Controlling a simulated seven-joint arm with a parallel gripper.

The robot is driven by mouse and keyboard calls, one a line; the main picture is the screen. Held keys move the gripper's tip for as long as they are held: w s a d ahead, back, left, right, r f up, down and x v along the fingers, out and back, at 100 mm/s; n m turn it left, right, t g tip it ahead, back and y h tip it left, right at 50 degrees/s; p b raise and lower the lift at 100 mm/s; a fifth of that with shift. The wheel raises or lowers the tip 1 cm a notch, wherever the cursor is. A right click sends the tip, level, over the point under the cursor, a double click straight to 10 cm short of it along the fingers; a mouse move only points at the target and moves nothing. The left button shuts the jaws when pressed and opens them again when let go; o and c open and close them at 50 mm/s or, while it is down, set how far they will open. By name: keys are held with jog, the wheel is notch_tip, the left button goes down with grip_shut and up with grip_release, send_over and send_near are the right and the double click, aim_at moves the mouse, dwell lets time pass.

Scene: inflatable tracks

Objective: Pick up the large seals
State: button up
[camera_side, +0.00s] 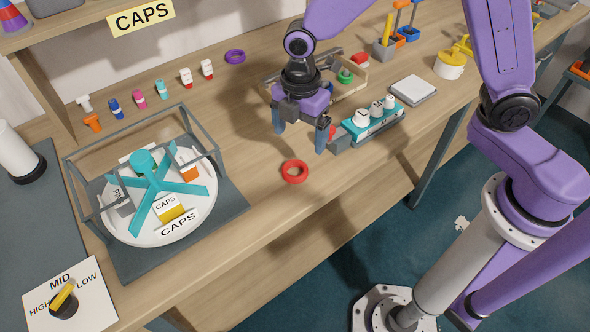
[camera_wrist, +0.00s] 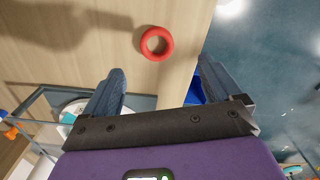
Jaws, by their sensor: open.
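A red ring-shaped seal (camera_side: 294,171) lies flat on the wooden table near its front edge; the wrist view shows it as a red ring (camera_wrist: 156,43) ahead of the fingertips. A purple ring-shaped seal (camera_side: 235,57) lies farther back on the table. A green ring (camera_side: 345,75) is in a wooden tray (camera_side: 350,90); whether it is a large seal I cannot tell. My gripper (camera_side: 299,142) is open and empty, above the table, just behind and slightly right of the red seal. In the wrist view my gripper (camera_wrist: 160,85) has its fingers spread wide.
A framed turntable (camera_side: 205,222) with labelled compartments stands at left. A teal holder (camera_side: 372,131) with white pieces is close right of my gripper. Several small coloured caps (camera_side: 139,98) line the back. A grey pad (camera_side: 413,90) lies at right. Table around the red seal is clear.

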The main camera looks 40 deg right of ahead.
send_over(295, 174)
jog(key=f, duration=0.5)
jog(key=shift+s+d, duration=0.25)
jog(key=shift+d, duration=0.15)
jog(key=shift+w+a+f, duration=0.1)
jog(key=shift+a+f, duration=0.05)
jog(key=shift+f, duration=0.7)
jog(key=shift+w+a+f, duration=0.1)
jog(key=shift+a+f, duration=0.05)
jog(key=shift+f, duration=0.75)
jog(key=shift+a+f, duration=0.15)
jog(key=shift+f, duration=0.7)
jog(key=c, duration=1.1)
